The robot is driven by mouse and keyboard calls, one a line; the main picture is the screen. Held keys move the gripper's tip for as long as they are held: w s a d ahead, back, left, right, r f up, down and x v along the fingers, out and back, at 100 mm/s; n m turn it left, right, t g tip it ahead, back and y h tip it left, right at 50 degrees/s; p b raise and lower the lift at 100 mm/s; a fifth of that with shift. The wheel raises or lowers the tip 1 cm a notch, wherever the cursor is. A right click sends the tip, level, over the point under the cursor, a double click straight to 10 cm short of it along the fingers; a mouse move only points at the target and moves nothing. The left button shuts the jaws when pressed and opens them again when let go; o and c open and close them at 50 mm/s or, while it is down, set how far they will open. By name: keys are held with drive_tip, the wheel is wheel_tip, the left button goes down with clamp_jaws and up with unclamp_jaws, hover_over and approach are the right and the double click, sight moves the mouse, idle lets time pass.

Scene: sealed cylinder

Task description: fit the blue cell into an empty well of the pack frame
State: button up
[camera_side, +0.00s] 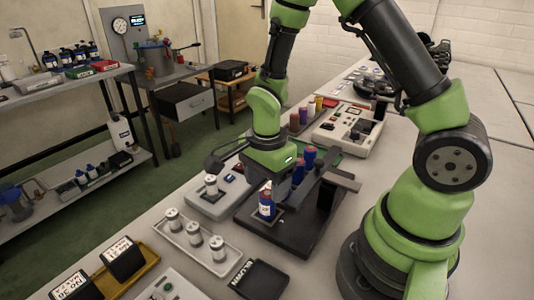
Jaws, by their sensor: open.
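A blue cell (266,206) with a white label and reddish top stands upright at the front of the black fixture (281,239). Two more blue cells with reddish tops, one nearer (298,172) and one farther (310,156), stand behind it, partly hidden. I take the black fixture to be the pack frame; its wells are too small and covered to tell apart. My gripper (272,182) is low over the fixture, just behind the front blue cell. It is open; its fingertips are largely hidden, and I cannot tell whether they touch a cell.
A white tray (233,259) holds silver cells in front left. A grey device (205,205) with one silver cell stands left of the fixture. A black block (326,192) with a grey plate rises at its right. A black box (258,280) lies in front. A cream instrument (347,132) stands behind.

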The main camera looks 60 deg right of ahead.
wheel_tip(320, 180, up, 8)
wheel_tip(320, 180, up, 8)
drive_tip(key=n+t, duration=0.3)
drive_tip(key=n, duration=0.3)
hover_over(267, 194)
drive_tip(key=s, duration=0.3)
drive_tip(key=s+a+r+n+t+y, duration=0.2)
drive_tip(key=s+r+n+t, duration=0.2)
drive_tip(key=n, duration=0.6)
drive_tip(key=s+r, duration=0.2)
drive_tip(key=s, duration=0.1)
drive_tip(key=shift+s+a+r, duration=0.15)
drive_tip(key=shift+s+a, duration=0.05)
drive_tip(key=shift+s, duration=0.1)
